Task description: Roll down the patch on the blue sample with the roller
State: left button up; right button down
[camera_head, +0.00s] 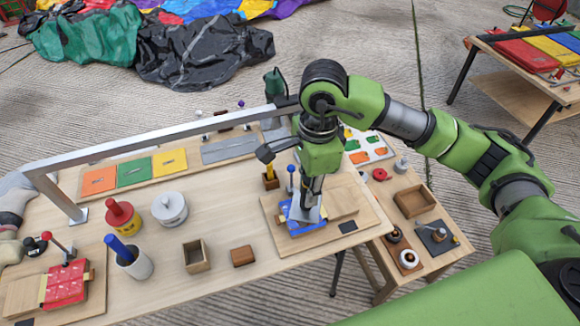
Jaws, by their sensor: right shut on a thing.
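The blue sample (309,227) lies on a wooden board (350,202) at the right end of the long table, partly covered from above. My right gripper (306,198) reaches in from the right and points down over it. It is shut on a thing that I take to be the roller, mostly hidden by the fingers. The low end of what it holds is at or just above the sample; I cannot tell if they touch. The patch cannot be made out under the gripper. My left gripper is not in view.
A lever with a blue ball (290,171) stands just behind the sample. A metal frame bar (150,138) spans the table at the left. A red sample (67,284) sits on another board. A wooden box (196,257), a cup (134,264) and a white pot (169,208) stand between.

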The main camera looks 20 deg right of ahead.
aim_at(295, 192)
jog(key=m, duration=0.1)
jog(key=w+m, duration=0.1)
jog(key=shift+a+r+m, duration=0.1)
jog(key=shift+a+m, duration=0.05)
jog(key=shift+m, duration=0.25)
jog(key=m, duration=0.1)
jog(key=w+m+p, duration=0.1)
jog(key=m, duration=0.2)
jog(key=shift+w+a+m, duration=0.15)
jog(key=shift+a+m, duration=0.1)
jog(key=shift+m, duration=0.15)
jog(key=m, duration=0.1)
jog(key=w+m+p, duration=0.1)
jog(key=m, duration=0.2)
jog(key=shift+w+a+f+m, duration=0.15)
jog(key=shift+f+m, duration=0.1)
jog(key=shift+m, duration=0.05)
jog(key=m, duration=0.2)
jog(key=shift+w+a+f+m+p, duration=0.1)
jog(key=shift+w+f+m+p, duration=0.05)
jog(key=shift+w+m+p, duration=0.2)
jog(key=w+f+m, duration=0.3)
jog(key=f+m, duration=0.4)
jog(key=m, duration=0.8)
jog(key=shift+a+b, duration=0.35)
jog(key=shift+w+r, duration=0.1)
